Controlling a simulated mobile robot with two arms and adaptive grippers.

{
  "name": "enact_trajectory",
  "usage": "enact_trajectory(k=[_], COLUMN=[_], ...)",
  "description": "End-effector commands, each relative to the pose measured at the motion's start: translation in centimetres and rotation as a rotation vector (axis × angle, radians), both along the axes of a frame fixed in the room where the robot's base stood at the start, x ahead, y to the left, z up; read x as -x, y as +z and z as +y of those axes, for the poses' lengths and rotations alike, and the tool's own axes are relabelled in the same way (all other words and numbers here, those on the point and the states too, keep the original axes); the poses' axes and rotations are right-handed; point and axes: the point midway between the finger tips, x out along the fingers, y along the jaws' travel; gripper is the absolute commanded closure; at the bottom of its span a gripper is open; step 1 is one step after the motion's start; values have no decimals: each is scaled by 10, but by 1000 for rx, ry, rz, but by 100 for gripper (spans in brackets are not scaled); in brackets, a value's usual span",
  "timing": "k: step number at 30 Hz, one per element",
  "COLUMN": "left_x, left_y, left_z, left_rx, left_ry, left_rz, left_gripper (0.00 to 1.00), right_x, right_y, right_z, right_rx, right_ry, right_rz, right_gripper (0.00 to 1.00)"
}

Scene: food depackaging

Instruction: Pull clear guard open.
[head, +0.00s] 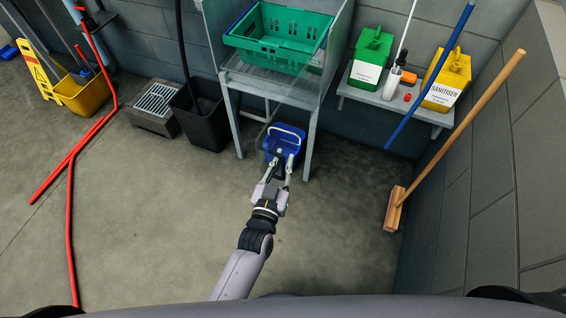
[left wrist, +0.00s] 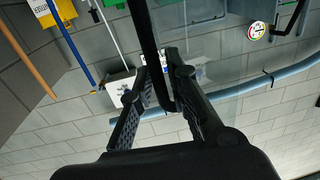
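A grey metal stand (head: 228,84) holds a green crate (head: 277,48) at the back centre. The clear guard is hard to make out; a faint see-through panel (head: 270,85) seems to lie at the stand's front, below the crate. My left gripper (head: 282,161) is low in front of the stand, against the view of a blue bucket (head: 284,138). Its fingers are apart. In the left wrist view, the fingers (left wrist: 160,66) are spread, with a dark bar (left wrist: 149,40) showing between them; I cannot tell whether they touch it. My right gripper is not in view.
A low bench (head: 393,99) with a green container (head: 370,54) and a yellow sanitiser container (head: 447,79) stands right. A broom (head: 395,208) leans at the right wall. A black bin (head: 203,113) stands left of the stand.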

Motion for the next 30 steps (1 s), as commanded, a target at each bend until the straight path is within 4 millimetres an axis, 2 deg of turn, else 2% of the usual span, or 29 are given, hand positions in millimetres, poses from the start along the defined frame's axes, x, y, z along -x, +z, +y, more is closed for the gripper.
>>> enact_trajectory(k=[11,14,24,30], left_x=[6,19,86,109], left_y=[-3,-4,-3,-3], left_z=[2,6,29,37], left_rx=[-1,-2,-2,-1], left_ry=[-1,-1,-1,-1], left_rz=[7,8,8,5], left_gripper=[82,82,82,82], right_x=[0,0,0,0], right_y=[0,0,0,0], right_z=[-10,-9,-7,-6], right_rx=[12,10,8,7], right_ry=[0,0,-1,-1], right_rz=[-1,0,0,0], right_gripper=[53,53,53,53])
